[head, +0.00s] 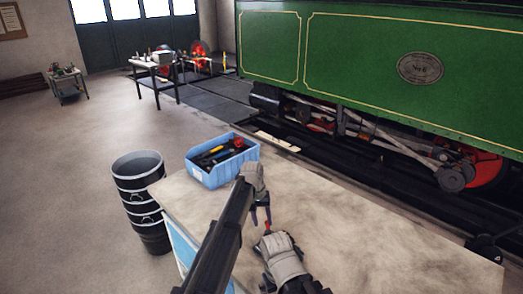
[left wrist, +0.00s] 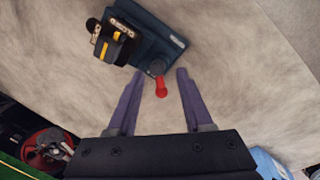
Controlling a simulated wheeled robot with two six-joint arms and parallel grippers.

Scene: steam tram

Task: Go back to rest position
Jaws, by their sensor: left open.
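My left gripper (head: 261,217) is above the workbench (head: 355,225), pointing down. Its two fingers (left wrist: 159,98) are spread wide in the left wrist view, with clear gaps either side of a small red piece (left wrist: 160,86). This red piece sticks out from a dark blue block with a black and orange part (left wrist: 115,42); I cannot tell what the block is.
A blue bin (head: 218,173) of tools stands at the bench's far left corner. Black buckets (head: 140,195) stand on the floor left of the bench. The green tram (head: 400,65) is beyond the bench. The bench's right part is bare.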

